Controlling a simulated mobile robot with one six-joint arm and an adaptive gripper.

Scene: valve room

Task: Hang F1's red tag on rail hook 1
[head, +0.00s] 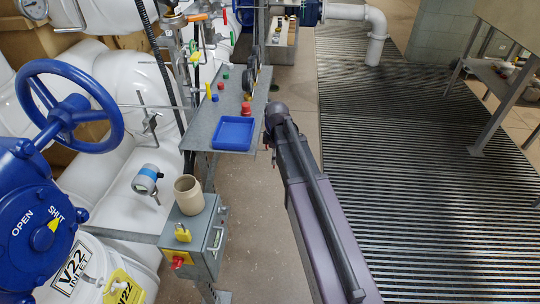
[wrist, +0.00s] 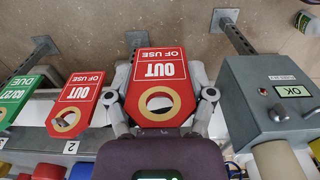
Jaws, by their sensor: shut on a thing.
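In the wrist view my gripper (wrist: 163,100) is shut on a red tag (wrist: 158,66) marked OUT OF USE, with one finger at each side of it. The tag has a round hole with a tan rim and appears upside down. A second red OUT OF USE tag (wrist: 76,103) hangs to the left, above a rail label 2 (wrist: 70,147). Hook 1 and its label are not visible; my gripper covers that part of the rail. I cannot tell whether the held tag touches a hook. In the head view my arm's end (head: 275,112) is beside the shelf; the tag is hidden.
A green tag (wrist: 14,97) hangs at the far left of the wrist view. A grey box (wrist: 268,100) with an OK display stands close right of my gripper. In the head view a blue tray (head: 234,133) sits on the grey shelf (head: 200,130). Floor grating lies right.

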